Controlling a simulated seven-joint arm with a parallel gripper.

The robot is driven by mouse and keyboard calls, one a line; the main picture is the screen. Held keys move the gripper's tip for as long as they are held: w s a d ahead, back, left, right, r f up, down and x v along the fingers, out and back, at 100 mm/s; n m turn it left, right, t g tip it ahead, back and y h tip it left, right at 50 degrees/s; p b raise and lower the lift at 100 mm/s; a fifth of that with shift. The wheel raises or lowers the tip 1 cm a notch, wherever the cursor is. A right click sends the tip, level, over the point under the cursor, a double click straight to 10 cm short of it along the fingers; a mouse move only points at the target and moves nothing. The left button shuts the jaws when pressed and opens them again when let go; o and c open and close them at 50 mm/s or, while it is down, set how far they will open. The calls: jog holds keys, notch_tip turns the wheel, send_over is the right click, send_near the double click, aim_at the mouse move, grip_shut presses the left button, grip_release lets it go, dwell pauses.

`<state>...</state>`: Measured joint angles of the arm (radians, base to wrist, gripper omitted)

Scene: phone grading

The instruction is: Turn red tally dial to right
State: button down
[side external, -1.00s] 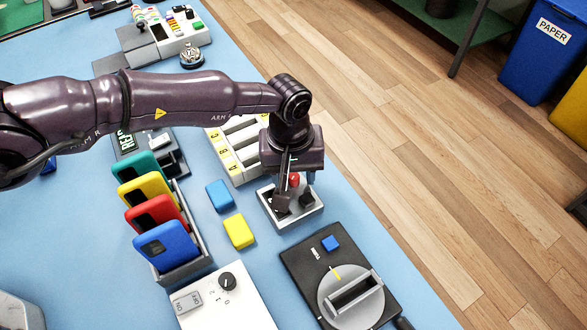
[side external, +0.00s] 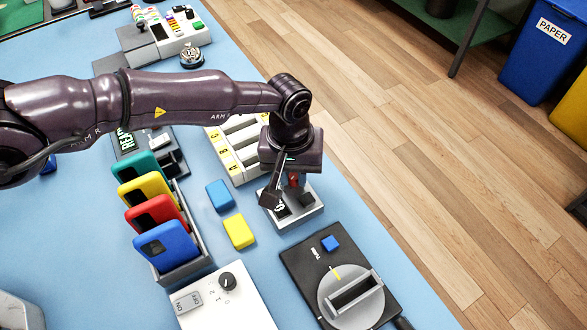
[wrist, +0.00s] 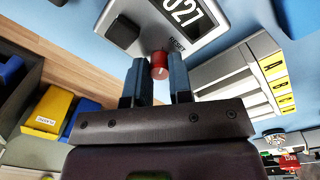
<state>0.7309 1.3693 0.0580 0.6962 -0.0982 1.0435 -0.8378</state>
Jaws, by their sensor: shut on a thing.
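The red tally dial (wrist: 160,62) stands on the grey tally box (wrist: 190,48) and shows between my two fingers in the wrist view. My gripper (wrist: 157,72) is shut on it. The box has a dark display (wrist: 186,14) reading 027, beside a RESET label, and a black square button (wrist: 123,31). In the side external view the red dial (side external: 293,180) shows under my wrist, partly hidden by my gripper (side external: 284,184). The tally box (side external: 302,217) lies flat on the blue table there.
A rack (side external: 187,267) with several coloured phones stands left of the box. Blue (side external: 220,195) and yellow (side external: 238,231) blocks lie between them. A black unit with a big grey dial (side external: 324,291) is in front. White lettered slots (side external: 233,150) stand behind. The table edge is close on the right.

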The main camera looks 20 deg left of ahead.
jog(key=m, duration=1.1)
jog(key=shift+m+g, duration=0.3)
jog(key=shift+m, duration=0.1)
dwell(0.4)
